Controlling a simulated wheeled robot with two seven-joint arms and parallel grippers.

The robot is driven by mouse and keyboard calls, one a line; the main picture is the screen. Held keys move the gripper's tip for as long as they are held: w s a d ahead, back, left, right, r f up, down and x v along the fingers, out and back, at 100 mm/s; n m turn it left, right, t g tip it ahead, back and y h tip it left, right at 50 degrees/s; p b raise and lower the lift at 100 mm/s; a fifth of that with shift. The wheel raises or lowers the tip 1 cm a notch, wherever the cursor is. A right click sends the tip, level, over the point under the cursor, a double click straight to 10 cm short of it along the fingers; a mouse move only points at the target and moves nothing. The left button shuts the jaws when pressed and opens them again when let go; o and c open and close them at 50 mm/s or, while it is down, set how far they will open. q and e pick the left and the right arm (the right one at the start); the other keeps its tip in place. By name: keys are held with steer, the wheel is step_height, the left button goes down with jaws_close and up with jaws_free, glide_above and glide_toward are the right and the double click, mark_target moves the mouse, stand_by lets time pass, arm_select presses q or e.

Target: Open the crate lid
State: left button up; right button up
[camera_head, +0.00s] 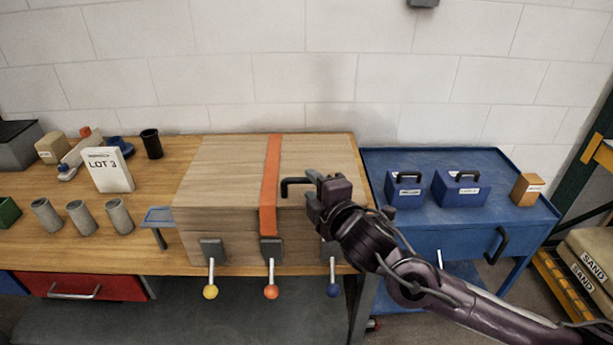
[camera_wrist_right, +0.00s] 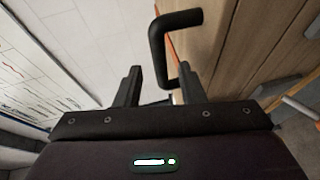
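The crate (camera_head: 215,170) is a closed pale wooden box on the workbench, with an orange strap (camera_head: 270,185) over its lid. A black bar handle (camera_head: 292,183) sits on the lid, right of the strap; it also shows in the right wrist view (camera_wrist_right: 157,45). Three latches with yellow (camera_head: 210,292), orange (camera_head: 271,292) and blue (camera_head: 333,290) knobs hang on the crate's front. My right gripper (camera_head: 310,194) is over the lid's right part, beside the handle. In the right wrist view its fingers (camera_wrist_right: 160,75) are apart and empty, with the handle just beyond the tips. My left gripper is out of view.
Grey cylinders (camera_head: 82,217), a LOT 3 card (camera_head: 108,170) and a black cup (camera_head: 151,143) stand on the bench left of the crate. A blue cart (camera_head: 420,222) with two blue boxes (camera_head: 461,189) and an orange box (camera_head: 527,188) stands to the right. A wall is behind.

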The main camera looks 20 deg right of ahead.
mark_target(308, 182)
steer(key=shift+p+x, duration=0.45)
steer(key=shift+x, duration=1.45)
jaws_close()
